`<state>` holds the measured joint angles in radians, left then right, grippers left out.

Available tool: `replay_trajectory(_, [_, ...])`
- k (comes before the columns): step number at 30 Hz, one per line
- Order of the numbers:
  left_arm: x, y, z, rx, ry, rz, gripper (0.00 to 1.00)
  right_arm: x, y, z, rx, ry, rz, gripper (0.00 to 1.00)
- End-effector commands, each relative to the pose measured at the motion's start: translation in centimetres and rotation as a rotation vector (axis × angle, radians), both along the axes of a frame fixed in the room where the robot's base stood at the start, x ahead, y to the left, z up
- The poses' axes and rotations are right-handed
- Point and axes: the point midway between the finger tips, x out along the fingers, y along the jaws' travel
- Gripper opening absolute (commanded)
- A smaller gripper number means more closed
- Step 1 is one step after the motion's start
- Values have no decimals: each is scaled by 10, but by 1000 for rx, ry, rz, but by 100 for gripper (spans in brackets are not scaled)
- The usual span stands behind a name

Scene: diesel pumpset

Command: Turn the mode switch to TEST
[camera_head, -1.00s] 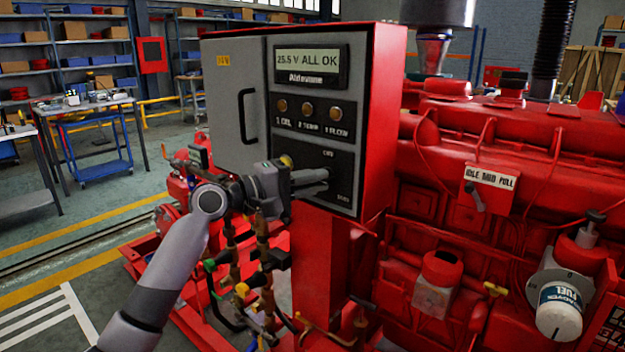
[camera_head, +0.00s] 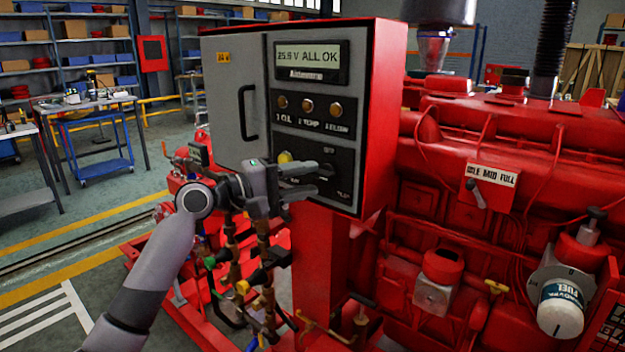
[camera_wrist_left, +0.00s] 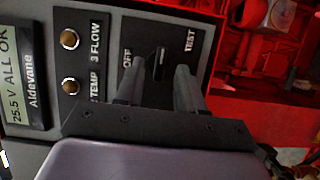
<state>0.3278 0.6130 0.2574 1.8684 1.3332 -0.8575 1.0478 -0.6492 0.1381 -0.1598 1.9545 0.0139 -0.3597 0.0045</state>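The mode switch is a dark knob (camera_wrist_left: 159,65) on the control panel's lower black plate, and it also shows partly behind my fingers in the head view (camera_head: 326,172). In the wrist view its pale pointer line lies between the OFF label (camera_wrist_left: 127,58) and the TEST label (camera_wrist_left: 190,41); the exact setting is hard to tell. My left gripper (camera_head: 313,179) is at the panel, its two fingers (camera_wrist_left: 160,82) apart on either side of the knob, with gaps visible. The plate's left part is hidden by the gripper. My right gripper is out of view.
The red and grey control cabinet (camera_head: 385,110) has a closed grey door (camera_head: 232,75) and three round indicators above the switch. The red engine (camera_head: 470,150) stands close on the right. Pipes and valves (camera_head: 255,270) lie below the gripper. Open floor lies at left.

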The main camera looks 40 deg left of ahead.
Motion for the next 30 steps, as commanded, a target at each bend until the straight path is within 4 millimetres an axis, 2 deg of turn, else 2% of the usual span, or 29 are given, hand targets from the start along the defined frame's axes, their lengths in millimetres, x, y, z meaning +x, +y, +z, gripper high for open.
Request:
replay_trajectory(6, [-29,15,-2,3,1,1,38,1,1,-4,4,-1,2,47])
replay_trajectory(12, [-42,21,0,2,-2,0,38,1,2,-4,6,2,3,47])
replay_trajectory(30, [-43,22,0,3,-1,0,38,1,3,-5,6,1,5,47])
